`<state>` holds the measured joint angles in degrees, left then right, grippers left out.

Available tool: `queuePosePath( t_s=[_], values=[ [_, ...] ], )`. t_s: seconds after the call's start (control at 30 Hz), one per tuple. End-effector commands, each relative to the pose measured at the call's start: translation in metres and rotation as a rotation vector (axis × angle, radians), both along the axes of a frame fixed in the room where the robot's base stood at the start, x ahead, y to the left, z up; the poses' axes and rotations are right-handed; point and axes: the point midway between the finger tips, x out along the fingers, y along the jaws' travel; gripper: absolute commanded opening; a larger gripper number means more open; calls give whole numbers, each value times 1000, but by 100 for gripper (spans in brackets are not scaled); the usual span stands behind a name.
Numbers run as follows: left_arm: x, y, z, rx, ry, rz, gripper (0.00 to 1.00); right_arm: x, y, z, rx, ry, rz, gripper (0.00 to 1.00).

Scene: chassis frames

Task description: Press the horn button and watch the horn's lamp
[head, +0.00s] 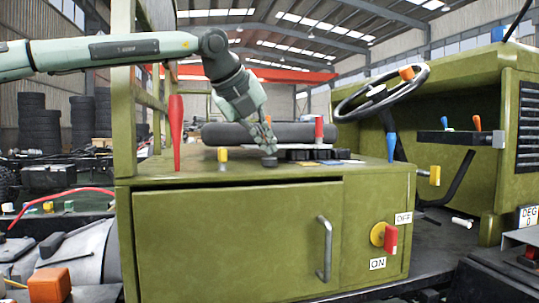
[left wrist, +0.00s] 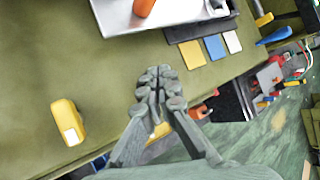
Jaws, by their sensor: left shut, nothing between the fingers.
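My left gripper (head: 268,156) is shut and empty, pointing down over the top of the green cabinet (head: 240,235). Its closed fingers show in the left wrist view (left wrist: 160,85), with nothing held. The steering wheel (head: 383,94) is to the right of the gripper and apart from it, with an orange block (head: 406,73) at its rim. No part is plainly marked as the horn button or its lamp, so I cannot tell which they are. My right gripper is not in view.
On the cabinet top are a yellow block (head: 222,154), a red cone (head: 176,125), a red cylinder (head: 319,130) and a dark roll (head: 265,134). A red switch handle (head: 390,239) sits on the front between ON and OFF labels.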

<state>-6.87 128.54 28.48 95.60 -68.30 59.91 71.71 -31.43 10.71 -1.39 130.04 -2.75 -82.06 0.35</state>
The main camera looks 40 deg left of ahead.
Motion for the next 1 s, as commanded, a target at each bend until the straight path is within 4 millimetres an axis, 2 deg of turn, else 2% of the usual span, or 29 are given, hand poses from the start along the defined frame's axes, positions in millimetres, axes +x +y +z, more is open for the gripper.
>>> queuePosePath(
  t_s=[0.07, 0.47, 1.0],
  values=[
    [0, 0, 6, 1, -1, 1, 0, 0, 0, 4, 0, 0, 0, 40],
    [0, 0, 9, -1, -1, 1, 0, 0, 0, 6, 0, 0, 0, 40],
    [0, 0, 57, 1, -2, 1, 0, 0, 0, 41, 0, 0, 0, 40]
  ],
)
